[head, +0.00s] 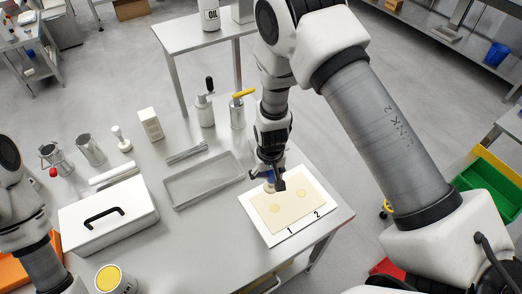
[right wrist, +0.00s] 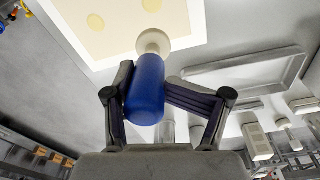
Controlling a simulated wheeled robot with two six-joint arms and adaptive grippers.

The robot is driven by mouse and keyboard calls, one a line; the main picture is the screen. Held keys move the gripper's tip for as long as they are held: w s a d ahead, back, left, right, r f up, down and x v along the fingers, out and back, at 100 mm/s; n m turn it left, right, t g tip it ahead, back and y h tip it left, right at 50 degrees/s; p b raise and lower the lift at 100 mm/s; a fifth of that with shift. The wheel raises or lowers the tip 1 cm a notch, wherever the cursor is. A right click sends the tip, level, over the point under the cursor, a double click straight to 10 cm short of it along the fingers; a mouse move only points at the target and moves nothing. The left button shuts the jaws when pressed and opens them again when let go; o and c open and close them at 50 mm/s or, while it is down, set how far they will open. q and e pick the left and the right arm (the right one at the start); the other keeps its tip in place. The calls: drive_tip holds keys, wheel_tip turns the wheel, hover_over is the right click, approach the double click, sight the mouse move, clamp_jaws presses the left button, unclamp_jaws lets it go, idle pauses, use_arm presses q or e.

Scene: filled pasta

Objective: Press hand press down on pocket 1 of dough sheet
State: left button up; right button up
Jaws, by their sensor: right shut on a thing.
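The pale dough sheet (head: 285,215) lies flat on a white board (head: 283,239) marked 1 and 2. Pocket 1 (head: 275,208) and pocket 2 (head: 300,193) are round yellowish spots on it; both spots also show in the right wrist view. My left gripper is outside the view.
A grey tray (head: 205,198) lies left of the board. A white box with a black handle (head: 108,222) and a yellow-topped can (head: 112,279) stand further left. Bottles, a shaker and a white container line the back. The table's right edge is close to the board.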

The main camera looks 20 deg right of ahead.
use_arm(q)
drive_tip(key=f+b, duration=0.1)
drive_tip(key=b, duration=0.1)
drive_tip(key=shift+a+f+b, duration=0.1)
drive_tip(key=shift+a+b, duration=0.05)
drive_tip(key=shift+b, duration=0.2)
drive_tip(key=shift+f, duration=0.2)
use_arm(e)
drive_tip(key=shift+g, duration=0.4)
drive_tip(key=s+f, duration=0.1)
drive_tip(key=f, duration=0.1)
drive_tip(key=s+f, duration=0.1)
drive_tip(key=f, duration=0.1)
drive_tip(key=s+f, duration=0.1)
drive_tip(key=f, duration=0.1)
drive_tip(key=shift+f, duration=0.1)
use_arm(q)
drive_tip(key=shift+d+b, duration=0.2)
drive_tip(key=shift+b, duration=0.1)
use_arm(e)
drive_tip(key=shift+d+f, duration=0.1)
drive_tip(key=shift+f, duration=0.05)
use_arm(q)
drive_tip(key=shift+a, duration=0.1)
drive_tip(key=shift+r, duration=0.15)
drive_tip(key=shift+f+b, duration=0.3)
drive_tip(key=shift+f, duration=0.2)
use_arm(e)
drive_tip(key=shift+f, duration=0.5)
